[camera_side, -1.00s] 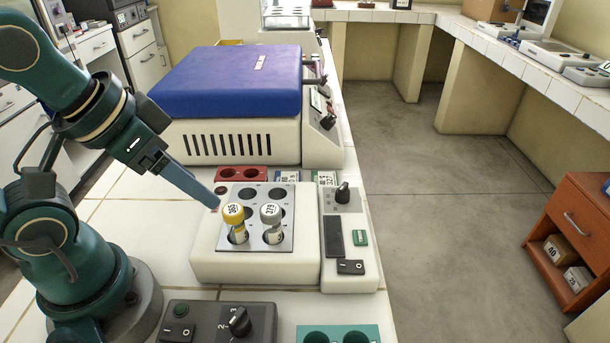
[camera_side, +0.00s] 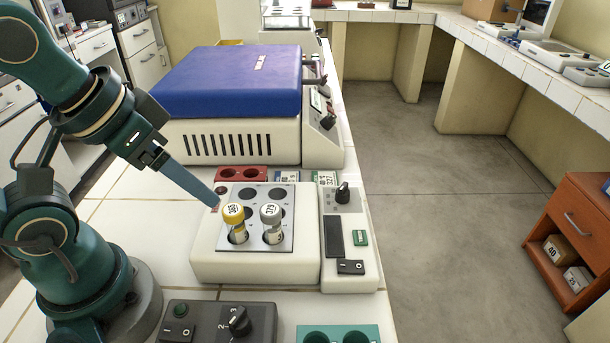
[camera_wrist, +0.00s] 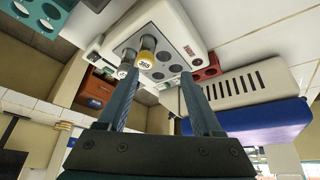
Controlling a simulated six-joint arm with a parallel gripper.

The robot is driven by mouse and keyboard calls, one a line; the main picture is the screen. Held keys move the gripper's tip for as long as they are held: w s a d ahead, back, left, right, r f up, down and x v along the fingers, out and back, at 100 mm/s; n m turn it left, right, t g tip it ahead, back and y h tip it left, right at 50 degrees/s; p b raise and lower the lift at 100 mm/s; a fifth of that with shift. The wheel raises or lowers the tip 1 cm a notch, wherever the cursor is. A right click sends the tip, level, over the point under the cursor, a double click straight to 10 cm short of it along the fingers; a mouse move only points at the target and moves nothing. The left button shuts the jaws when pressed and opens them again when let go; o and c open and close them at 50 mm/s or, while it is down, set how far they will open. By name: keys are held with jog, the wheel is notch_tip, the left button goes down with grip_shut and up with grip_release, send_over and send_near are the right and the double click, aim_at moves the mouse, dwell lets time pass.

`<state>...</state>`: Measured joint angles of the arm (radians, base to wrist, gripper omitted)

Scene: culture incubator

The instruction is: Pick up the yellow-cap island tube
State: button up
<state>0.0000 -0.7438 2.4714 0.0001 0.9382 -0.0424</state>
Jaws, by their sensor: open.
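The yellow-cap tube (camera_side: 235,221) stands upright in a front-left hole of the metal rack plate (camera_side: 284,244) on a cream block. Its cap, with a white numbered label, also shows in the wrist view (camera_wrist: 146,60). A grey-cap tube (camera_side: 271,221) stands in the hole to its right. My gripper (camera_side: 214,204) is just up and left of the yellow cap in the side view, apart from it as far as I can tell. In the wrist view the two blue fingers (camera_wrist: 158,88) are spread, with nothing held between them; the yellow cap shows beyond the left finger.
A blue-lidded machine (camera_side: 232,82) stands behind the rack. A red holder (camera_side: 241,174) lies between them. A switch panel (camera_side: 348,238) adjoins the rack's right side. A dark control box (camera_side: 205,320) and a teal holder (camera_side: 338,333) are in front.

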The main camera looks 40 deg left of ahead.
aim_at(233, 209)
jog(key=w+g, duration=0.1)
jog(key=w+d+g, duration=0.1)
jog(key=g, duration=0.1)
jog(key=w+d+f+n+g, duration=0.1)
jog(key=shift+w+g, duration=0.3)
jog(key=shift+w, duration=0.1)
jog(key=shift+w+d+f, duration=0.1)
jog(key=shift+w+f, duration=0.05)
jog(key=shift+f, duration=0.2)
jog(key=shift+d+f+g, duration=0.1)
jog(key=shift+f+g, duration=0.3)
jog(key=shift+f, duration=2.6)
grip_shut()
